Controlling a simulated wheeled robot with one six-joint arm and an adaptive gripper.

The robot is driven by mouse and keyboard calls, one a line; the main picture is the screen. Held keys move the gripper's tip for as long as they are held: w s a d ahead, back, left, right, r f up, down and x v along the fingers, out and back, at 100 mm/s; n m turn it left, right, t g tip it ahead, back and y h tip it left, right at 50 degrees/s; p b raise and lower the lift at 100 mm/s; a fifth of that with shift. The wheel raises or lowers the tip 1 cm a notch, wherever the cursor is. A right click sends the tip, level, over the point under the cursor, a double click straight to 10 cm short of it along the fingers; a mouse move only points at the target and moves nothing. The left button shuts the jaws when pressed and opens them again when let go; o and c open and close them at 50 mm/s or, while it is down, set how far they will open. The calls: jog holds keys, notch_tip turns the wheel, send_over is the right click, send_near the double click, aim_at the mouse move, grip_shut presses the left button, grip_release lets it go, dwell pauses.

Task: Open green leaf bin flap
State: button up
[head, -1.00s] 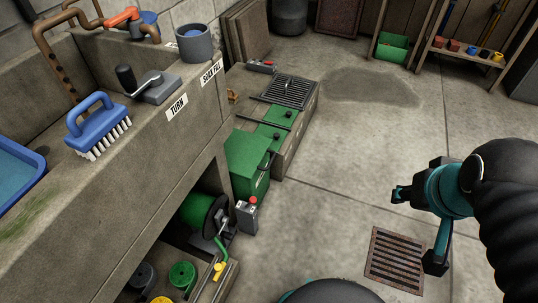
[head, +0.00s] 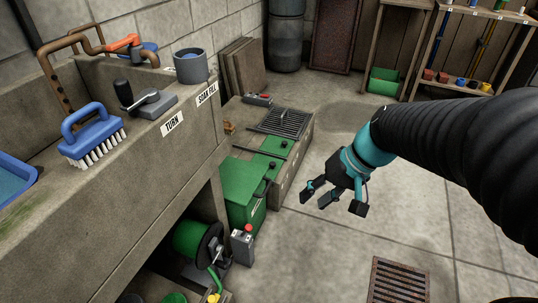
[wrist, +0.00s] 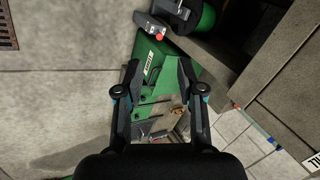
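The green leaf bin (head: 240,208) stands on the floor beside the stone trough, below and left of my gripper in the head view. Its green top flap (head: 240,180) lies down over the box, and a pale label shows on its side. In the wrist view the bin (wrist: 150,62) shows between and beyond my fingers, label visible. My gripper (head: 334,198) is open and empty, in the air to the right of the bin and apart from it. It also shows open in the wrist view (wrist: 159,80).
A stone trough (head: 110,215) with a blue brush (head: 92,137) and a crank (head: 150,97) stands at left. A green hose reel (head: 196,240) and a grey switch box (head: 242,245) sit near the bin's front. A grated low block (head: 283,121) lies behind it. Open floor is at right.

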jog(key=w+a+f+m+y+b, duration=0.1)
jog(key=w+f+y+b, duration=0.15)
jog(key=w+f, duration=0.35)
jog(key=w+a+f+y+b, duration=0.1)
jog(key=w+a+f+y, duration=0.15)
jog(key=w+f, duration=0.4)
jog(key=m+t+y+b, duration=0.2)
jog(key=m+t+y, duration=0.1)
jog(key=t+y, duration=0.15)
send_near(267, 187)
jog(key=shift+h, duration=0.25)
jog(key=b+x, duration=0.1)
jog(key=x, duration=0.9)
jog(key=shift+f, duration=0.1)
grip_shut()
